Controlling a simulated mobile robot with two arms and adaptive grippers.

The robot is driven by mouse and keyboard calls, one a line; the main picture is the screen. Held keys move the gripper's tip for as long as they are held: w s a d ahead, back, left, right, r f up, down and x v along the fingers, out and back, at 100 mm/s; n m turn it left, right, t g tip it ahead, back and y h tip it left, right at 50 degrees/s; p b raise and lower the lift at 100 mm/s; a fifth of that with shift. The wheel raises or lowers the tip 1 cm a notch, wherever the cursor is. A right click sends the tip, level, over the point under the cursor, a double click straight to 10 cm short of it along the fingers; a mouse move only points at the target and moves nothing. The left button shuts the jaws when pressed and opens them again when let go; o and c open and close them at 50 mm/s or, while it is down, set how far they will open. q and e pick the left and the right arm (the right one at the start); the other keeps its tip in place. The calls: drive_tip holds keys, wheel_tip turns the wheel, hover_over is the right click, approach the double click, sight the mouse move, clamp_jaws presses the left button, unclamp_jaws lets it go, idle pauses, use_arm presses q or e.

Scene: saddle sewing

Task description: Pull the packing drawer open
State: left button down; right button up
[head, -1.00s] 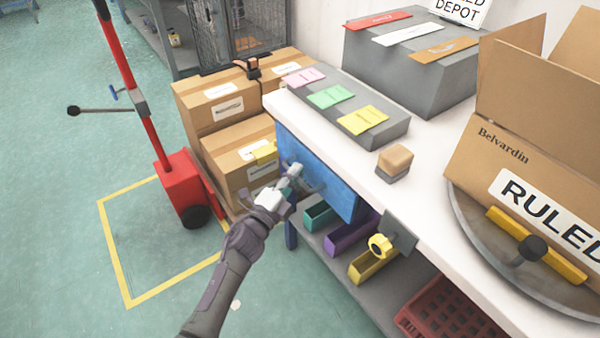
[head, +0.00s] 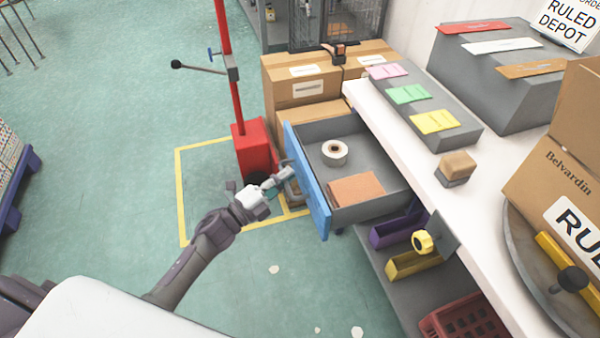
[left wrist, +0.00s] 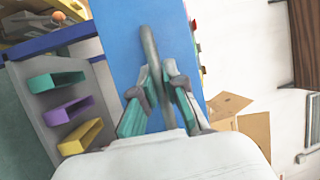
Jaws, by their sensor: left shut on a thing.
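The packing drawer (head: 308,185) has a blue front and a grey inside, and it stands well out from under the white bench top. A tape roll (head: 335,152) and a brown flat pad (head: 357,190) lie in it. My left gripper (head: 281,181) is at the drawer's blue front, shut on its grey bar handle. In the left wrist view, the fingers (left wrist: 160,92) close around the handle (left wrist: 149,45) against the blue front (left wrist: 115,30). The far part of the drawer is hidden under the bench top. My right gripper is not in view.
The white bench (head: 410,140) carries a grey card block, a sanding-block-like item (head: 457,166) and a large carton (head: 560,170). Colored bins (head: 413,263) sit on the shelf below.

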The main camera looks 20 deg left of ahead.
use_arm(q)
drive_tip(key=shift+s+a, duration=0.25)
drive_tip(key=c, duration=1.2)
unclamp_jaws()
drive_tip(key=v, duration=1.2)
